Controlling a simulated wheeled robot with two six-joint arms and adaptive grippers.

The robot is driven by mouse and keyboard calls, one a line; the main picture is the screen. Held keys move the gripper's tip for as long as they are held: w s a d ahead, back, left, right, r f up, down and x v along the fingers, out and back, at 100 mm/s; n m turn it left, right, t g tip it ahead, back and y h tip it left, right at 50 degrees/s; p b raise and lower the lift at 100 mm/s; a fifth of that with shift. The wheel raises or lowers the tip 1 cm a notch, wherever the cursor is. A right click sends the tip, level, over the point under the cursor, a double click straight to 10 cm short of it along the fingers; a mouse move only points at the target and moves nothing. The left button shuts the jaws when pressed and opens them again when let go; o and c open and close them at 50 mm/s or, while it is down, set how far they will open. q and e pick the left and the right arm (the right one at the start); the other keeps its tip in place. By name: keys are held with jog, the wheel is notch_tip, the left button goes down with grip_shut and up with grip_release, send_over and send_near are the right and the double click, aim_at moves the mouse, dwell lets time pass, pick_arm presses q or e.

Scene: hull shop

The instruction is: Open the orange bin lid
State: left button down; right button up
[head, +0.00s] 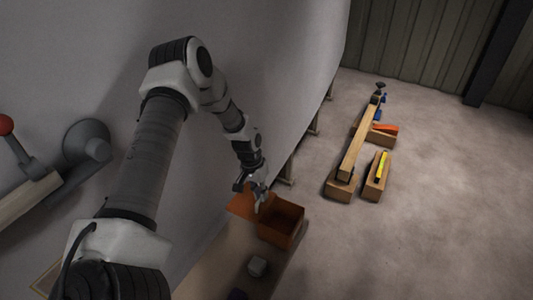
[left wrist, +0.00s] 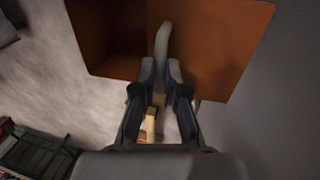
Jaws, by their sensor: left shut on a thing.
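The orange bin (head: 284,238) stands on the bench beside the grey hull wall. Its inside shows from above, dark and without visible contents. The orange lid (head: 240,204) stands swung out to the left of the opening, toward the wall. In the left wrist view the bin (left wrist: 90,55) is at upper left and the lid (left wrist: 225,45) at upper right. My left gripper (head: 258,202) is at the lid, beside the bin's opening. In the wrist view its fingers (left wrist: 160,78) are closed on a grey handle (left wrist: 162,42). My right gripper is not in view.
A red-knobbed lever (head: 10,128) is at far left. The large hull wall (head: 290,60) is close behind my arm. A long timber (head: 357,145) and wooden blocks stand on the otherwise clear floor at right.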

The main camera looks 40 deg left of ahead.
pick_arm(q)
jog(key=shift+r, duration=0.1)
jog(key=c, duration=1.2)
grip_release()
jog(key=shift+d, duration=0.1)
jog(key=shift+r, duration=0.1)
jog(key=shift+r, duration=0.35)
notch_tip(320, 180, up, 6)
jog(key=a, duration=0.1)
jog(key=shift+s+a+r, duration=0.2)
jog(key=shift+a+r, duration=0.05)
